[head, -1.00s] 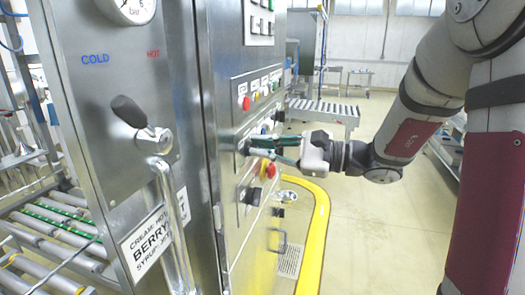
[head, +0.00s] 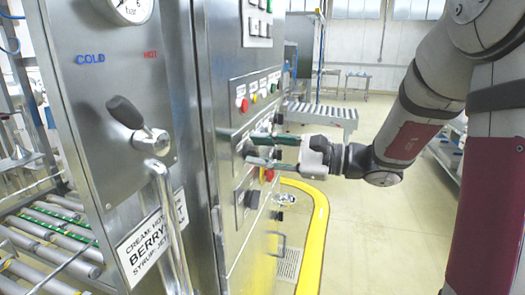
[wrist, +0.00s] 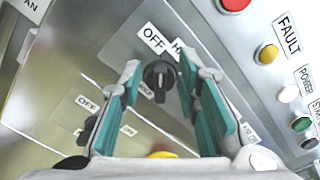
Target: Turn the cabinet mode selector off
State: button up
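A black rotary selector knob (wrist: 158,76) sits on the steel cabinet panel, with an "OFF" label at its upper left, a label starting with "H" above it, and another partly hidden label beside it. My gripper (wrist: 158,66) is open, with one green-padded finger on each side of this knob. The fingers look apart from the knob in the wrist view; contact cannot be confirmed.
A second black selector (wrist: 90,130) with OFF and ON labels is at lower left. A red button (wrist: 234,4), a yellow FAULT lamp (wrist: 267,54) and a green button (wrist: 301,124) are on the right. A black lever (head: 126,111) is on the cabinet's left face.

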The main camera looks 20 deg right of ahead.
jog(key=v, duration=1.2)
jog(key=s+a+f+n+g+h, duration=0.3)
jog(key=s+a+n+g, duration=0.15)
jog(key=s+a, duration=0.2)
jog(key=s+a+f+n+g+h, duration=0.2)
jog(key=s+a+f+n+g, duration=0.1)
jog(key=s+a+n+g, duration=0.25)
jog(key=s+d+n+t+h, duration=0.3)
jog(key=s+n+t+h, duration=0.1)
jog(key=h, duration=0.5)
jog(key=shift+s+n+h, duration=0.4)
jog(key=shift+s+n, duration=0.35)
jog(key=shift+n, duration=0.25)
jog(key=shift+d+f, duration=0.1)
jog(key=shift+f, duration=0.05)
